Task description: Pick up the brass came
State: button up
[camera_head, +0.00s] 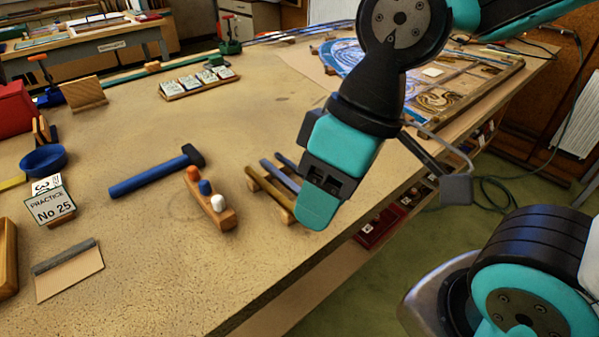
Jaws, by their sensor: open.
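A small wooden rack (288,217) stands on the bench near its right edge, with several thin bars lying side by side across it. The leftmost bar is yellowish and looks like the brass came (267,193); beside it lie a grey bar (280,177) and another dark bar (286,162). My gripper (318,203) points down just right of the rack, open, with nothing seen in it. It hides the right ends of the rack and of some bars. The gap between its fingers is mostly hidden, and I cannot tell its exact height above the bars.
A wooden block with orange, blue and white knobs (209,200) stands close left of the rack. A blue-handled hammer (155,174) lies farther left. The bench front is clear.

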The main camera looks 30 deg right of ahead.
aim_at(276, 196)
jog(key=k, duration=0.5)
jog(key=z, duration=1)
jog(key=i, duration=0.75)
jog(key=u, duration=1.5)
